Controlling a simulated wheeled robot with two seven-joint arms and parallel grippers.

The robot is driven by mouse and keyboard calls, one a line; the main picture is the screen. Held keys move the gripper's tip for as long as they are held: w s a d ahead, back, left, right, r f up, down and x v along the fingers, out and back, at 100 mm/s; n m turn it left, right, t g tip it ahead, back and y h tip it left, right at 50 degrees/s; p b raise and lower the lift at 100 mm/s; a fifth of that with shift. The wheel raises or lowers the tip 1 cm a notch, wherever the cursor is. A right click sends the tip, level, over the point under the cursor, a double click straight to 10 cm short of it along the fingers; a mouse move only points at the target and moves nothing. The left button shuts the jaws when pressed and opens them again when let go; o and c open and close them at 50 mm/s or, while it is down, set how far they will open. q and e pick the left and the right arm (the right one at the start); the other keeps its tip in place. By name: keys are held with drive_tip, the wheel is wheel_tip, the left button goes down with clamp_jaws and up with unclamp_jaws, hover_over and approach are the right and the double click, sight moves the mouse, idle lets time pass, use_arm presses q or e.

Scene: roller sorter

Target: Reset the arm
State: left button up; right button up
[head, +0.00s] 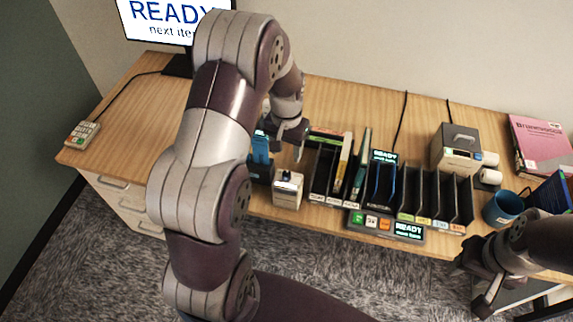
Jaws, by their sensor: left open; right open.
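My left arm reaches up from the bottom and bends over the desk. Its gripper (287,145) hangs over the desk, just above and beside the blue item and the small white box, and it looks empty. The forearm hides part of the desk behind it. My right gripper (478,285) is at the lower right, in front of the desk's front edge, pointing down. It is open and I see nothing in it.
The wooden desk (125,135) holds a sorter with black slots (435,195), a control panel (385,224), a label printer (456,148), a blue mug (503,207), a pink book (542,143), a keypad (83,134) and a monitor (160,20). The desk's left part is mostly clear.

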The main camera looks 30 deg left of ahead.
use_arm(q)
wheel_tip(320, 180, up, 2)
drive_tip(key=shift+r, duration=0.2)
idle(0.3)
